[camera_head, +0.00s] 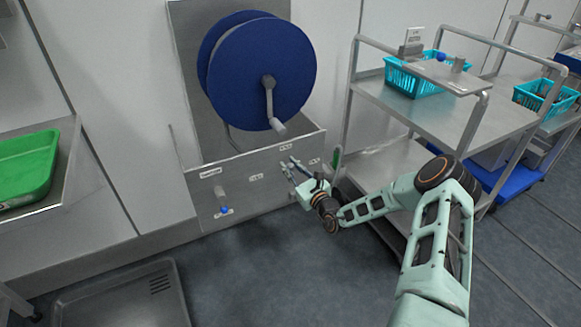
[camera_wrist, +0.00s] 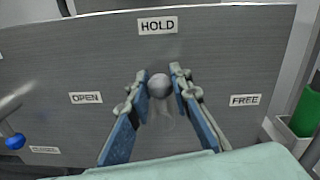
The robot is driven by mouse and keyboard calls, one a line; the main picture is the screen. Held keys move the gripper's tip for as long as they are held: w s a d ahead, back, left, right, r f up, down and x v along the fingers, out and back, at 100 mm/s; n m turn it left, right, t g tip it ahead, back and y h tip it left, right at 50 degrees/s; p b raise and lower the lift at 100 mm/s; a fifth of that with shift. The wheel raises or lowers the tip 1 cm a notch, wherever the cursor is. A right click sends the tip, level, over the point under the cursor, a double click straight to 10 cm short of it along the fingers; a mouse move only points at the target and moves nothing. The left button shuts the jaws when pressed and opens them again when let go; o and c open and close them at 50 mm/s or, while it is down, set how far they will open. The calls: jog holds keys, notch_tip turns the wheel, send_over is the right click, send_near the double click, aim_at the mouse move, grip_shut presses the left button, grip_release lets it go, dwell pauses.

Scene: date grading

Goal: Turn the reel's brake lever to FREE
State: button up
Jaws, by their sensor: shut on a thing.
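The reel's brake lever shows in the wrist view as a grey ball knob (camera_wrist: 159,86) on a steel panel (camera_wrist: 215,50). The knob sits just below the HOLD label (camera_wrist: 157,25). The OPEN label (camera_wrist: 86,97) is to the left and the FREE label (camera_wrist: 245,100) to the right. My gripper (camera_wrist: 166,82) is shut on the knob, one finger on each side. The lever's stem is mostly hidden. In the head view my gripper (camera_head: 292,167) is at the panel below the blue reel (camera_head: 262,72), which has a crank.
A blue-knobbed handle (camera_head: 224,209) projects from the panel's left part. A steel cart (camera_head: 420,110) with a turquoise basket (camera_head: 420,82) stands close on the right. A green tray (camera_head: 27,165) is at left. A grey floor tray (camera_head: 120,300) lies in front.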

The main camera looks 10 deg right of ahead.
jog(key=shift+d+m, duration=0.1)
jog(key=shift+m, duration=0.2)
grip_shut()
jog(key=w+d+f+m, duration=0.1)
jog(key=d+f+m, duration=0.3)
jog(key=m, duration=1.3)
jog(key=shift+w+f+m+h+b, duration=0.25)
jog(key=shift+f+m+h+b, duration=0.1)
jog(key=shift+m+b, duration=0.1)
jog(key=shift+d, duration=0.1)
jog(key=o, duration=1)
grip_release()
jog(key=shift+c, duration=0.2)
